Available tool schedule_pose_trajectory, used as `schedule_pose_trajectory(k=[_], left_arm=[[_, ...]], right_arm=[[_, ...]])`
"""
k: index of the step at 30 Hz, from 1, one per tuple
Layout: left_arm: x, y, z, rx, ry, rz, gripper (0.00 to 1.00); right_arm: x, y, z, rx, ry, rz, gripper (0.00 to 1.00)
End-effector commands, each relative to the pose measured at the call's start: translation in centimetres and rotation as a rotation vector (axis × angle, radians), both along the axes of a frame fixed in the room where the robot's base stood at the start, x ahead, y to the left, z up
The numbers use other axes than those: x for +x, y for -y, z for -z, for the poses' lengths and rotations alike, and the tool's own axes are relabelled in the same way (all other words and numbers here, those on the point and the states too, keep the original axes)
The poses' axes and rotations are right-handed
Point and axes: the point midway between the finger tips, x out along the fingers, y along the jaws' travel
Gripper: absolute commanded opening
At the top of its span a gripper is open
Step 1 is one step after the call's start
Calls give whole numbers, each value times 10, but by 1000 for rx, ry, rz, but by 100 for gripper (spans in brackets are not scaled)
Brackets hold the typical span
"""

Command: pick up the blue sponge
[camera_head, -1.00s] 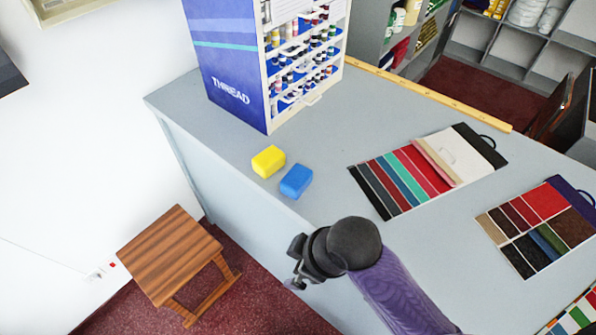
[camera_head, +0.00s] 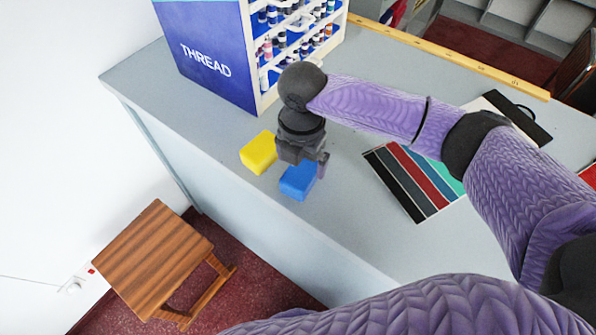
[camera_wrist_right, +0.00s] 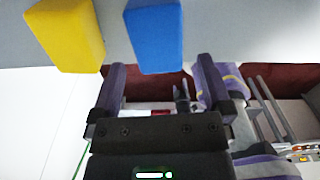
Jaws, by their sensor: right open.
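The blue sponge (camera_head: 298,181) lies on the grey counter near its front edge, beside the yellow sponge (camera_head: 259,152). My right gripper (camera_head: 308,168) is just above the blue sponge and hides part of its top in the head view. In the right wrist view the blue sponge (camera_wrist_right: 154,36) shows ahead of the open right gripper (camera_wrist_right: 160,75), roughly in line with the gap between its fingers. The fingers do not hold it. The yellow sponge (camera_wrist_right: 68,34) is to the left there, outside the left finger. My left gripper is not in view.
A blue thread cabinet (camera_head: 212,55) stands behind the sponges on the counter (camera_head: 135,85). A swatch card (camera_head: 412,180) lies to the right, partly under my right arm. A wooden stool (camera_head: 153,252) stands on the floor in front. A yellow ruler (camera_head: 450,55) lies along the back edge.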

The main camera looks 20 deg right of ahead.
Motion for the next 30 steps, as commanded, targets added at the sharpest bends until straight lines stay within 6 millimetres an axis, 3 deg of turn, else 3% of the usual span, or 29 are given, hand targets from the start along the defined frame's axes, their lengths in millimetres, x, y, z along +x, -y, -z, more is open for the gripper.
schedule_pose_trajectory(k=[3,9,17,28,30], left_arm=[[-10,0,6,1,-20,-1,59],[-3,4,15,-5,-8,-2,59],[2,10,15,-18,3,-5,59],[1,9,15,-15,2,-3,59],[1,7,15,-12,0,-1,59]], right_arm=[[1,0,19,-1,-1,1,100],[2,1,58,0,0,1,100],[2,1,62,1,3,1,100],[2,1,61,1,4,1,24],[2,1,61,1,4,1,23]])
